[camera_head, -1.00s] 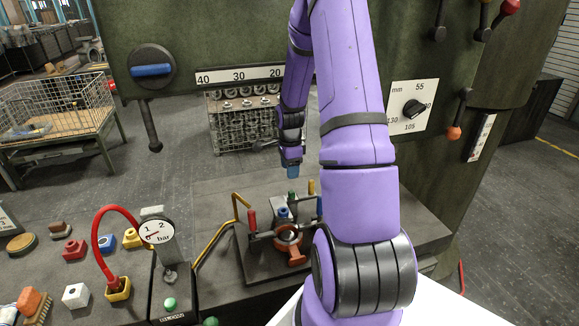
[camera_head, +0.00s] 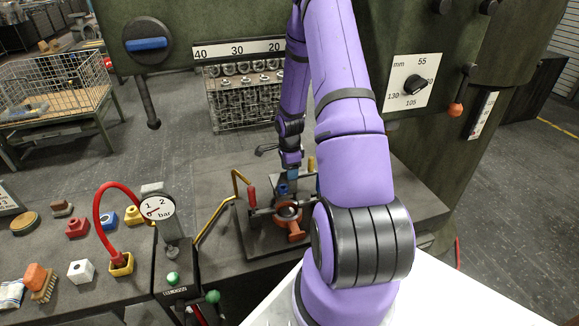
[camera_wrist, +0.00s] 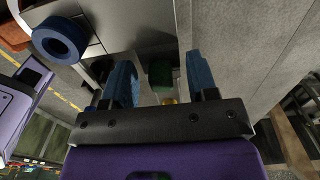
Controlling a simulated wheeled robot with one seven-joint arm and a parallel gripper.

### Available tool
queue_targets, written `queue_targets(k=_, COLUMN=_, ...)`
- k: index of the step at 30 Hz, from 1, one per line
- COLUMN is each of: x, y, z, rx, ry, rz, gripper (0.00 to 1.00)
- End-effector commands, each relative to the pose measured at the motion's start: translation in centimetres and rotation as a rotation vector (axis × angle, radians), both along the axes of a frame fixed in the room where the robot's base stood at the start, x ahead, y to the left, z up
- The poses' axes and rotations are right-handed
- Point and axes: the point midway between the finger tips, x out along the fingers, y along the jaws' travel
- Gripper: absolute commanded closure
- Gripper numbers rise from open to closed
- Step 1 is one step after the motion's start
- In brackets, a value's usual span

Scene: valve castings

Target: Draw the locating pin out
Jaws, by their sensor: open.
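The dark fixture plate (camera_head: 262,247) sits on the bench in the head view and bears an orange-red casting (camera_head: 296,230). My gripper (camera_head: 291,174) is just above the fixture, pointing down. In the wrist view my gripper (camera_wrist: 163,82) is open, with its two blue fingers apart. A dark green block-shaped head (camera_wrist: 160,73), which looks like the head of the locating pin, shows in the gap between them. I cannot tell if either finger touches it. In the head view this green head is hidden behind my gripper.
A red-handled clamp (camera_head: 252,197) and a yellow-topped post (camera_head: 311,164) stand close to my gripper. A blue round knob (camera_wrist: 60,38) lies left of the fingers in the wrist view.

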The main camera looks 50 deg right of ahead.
Motion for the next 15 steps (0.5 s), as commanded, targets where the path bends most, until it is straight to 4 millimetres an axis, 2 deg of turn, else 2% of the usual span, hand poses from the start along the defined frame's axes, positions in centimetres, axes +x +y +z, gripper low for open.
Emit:
queue_targets(k=4, x=0.01, y=-0.01, z=0.02, rx=0.000, ry=0.000, rz=0.000, gripper=0.47)
queue_targets(k=5, x=0.01, y=-0.01, z=0.03, rx=0.000, ry=0.000, rz=0.000, gripper=0.51)
queue_targets(k=11, x=0.01, y=-0.01, z=0.04, rx=0.000, ry=0.000, rz=0.000, gripper=0.97)
queue_targets(k=15, x=0.02, y=-0.01, z=0.09, rx=0.000, ry=0.000, rz=0.000, gripper=1.00)
